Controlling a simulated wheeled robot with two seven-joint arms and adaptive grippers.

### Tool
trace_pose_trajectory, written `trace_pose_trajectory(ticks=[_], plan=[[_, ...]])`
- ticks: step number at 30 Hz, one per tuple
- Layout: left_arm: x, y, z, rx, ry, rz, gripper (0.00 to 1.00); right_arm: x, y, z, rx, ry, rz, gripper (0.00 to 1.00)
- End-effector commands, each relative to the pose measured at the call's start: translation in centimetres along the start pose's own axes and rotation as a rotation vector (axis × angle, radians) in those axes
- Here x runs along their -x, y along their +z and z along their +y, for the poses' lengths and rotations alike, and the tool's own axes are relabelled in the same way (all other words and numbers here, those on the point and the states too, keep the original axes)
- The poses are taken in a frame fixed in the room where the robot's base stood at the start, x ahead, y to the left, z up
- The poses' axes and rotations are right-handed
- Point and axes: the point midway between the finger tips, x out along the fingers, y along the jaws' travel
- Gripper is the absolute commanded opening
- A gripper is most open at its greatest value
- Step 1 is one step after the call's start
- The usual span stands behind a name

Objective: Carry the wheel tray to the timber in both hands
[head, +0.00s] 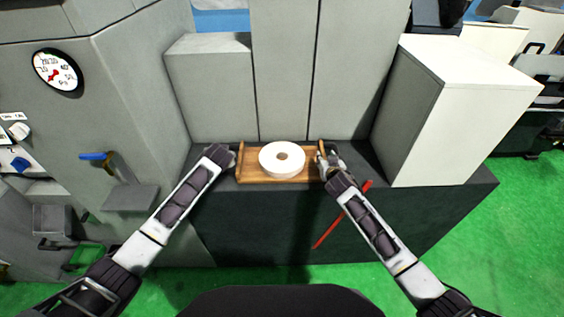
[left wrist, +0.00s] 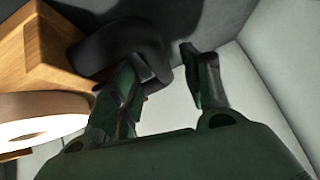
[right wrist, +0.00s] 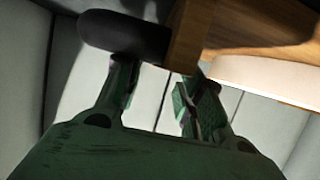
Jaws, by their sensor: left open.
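The wheel tray (head: 245,178) is a wooden tray with raised ends. It rests on the dark machine ledge, and a white grinding wheel (head: 270,164) lies flat on it. My left gripper (head: 228,154) is open at the tray's left end. In the left wrist view a dark rounded handle (left wrist: 118,42) of the tray lies at its parted fingertips (left wrist: 158,78). My right gripper (head: 326,160) is at the right end. In the right wrist view its fingers (right wrist: 157,85) are apart, with the other dark handle (right wrist: 120,33) at their tips. I cannot make out the timber.
Grey panels (head: 285,60) stand close behind the tray. A white cabinet (head: 425,120) is to its right and a grey housing with a gauge (head: 58,72) to the left. A red bar (head: 342,215) slants across the dark machine front (head: 270,235). Green floor (head: 480,225) is open at right.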

Motion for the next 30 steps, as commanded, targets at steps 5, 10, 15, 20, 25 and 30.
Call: trace_pose_trajectory(ticks=[5,10,15,20,25,30], plan=[[-1.3,0.0,0.0,0.0,0.0,-0.001,0.48,-1.4,-0.1,0.0,0.001,0.0,0.001,0.38],[-2.5,0.0,0.0,0.001,0.0,-0.001,0.48,-2.5,-0.1,-0.1,0.0,-0.001,0.001,0.38],[-3.6,0.0,0.0,0.001,0.0,0.0,0.48,-3.6,-0.1,0.0,0.001,0.0,0.001,0.38],[-4.2,0.0,0.0,0.0,0.0,0.0,0.48,-4.3,-0.1,0.0,0.0,-0.001,0.001,0.38],[-4.5,0.1,0.0,0.001,0.0,-0.001,0.48,-4.5,-0.1,0.0,0.0,-0.001,0.001,0.38],[-4.6,0.0,0.0,0.001,0.0,0.0,0.48,-4.6,-0.1,0.0,0.0,-0.001,0.001,0.38]])
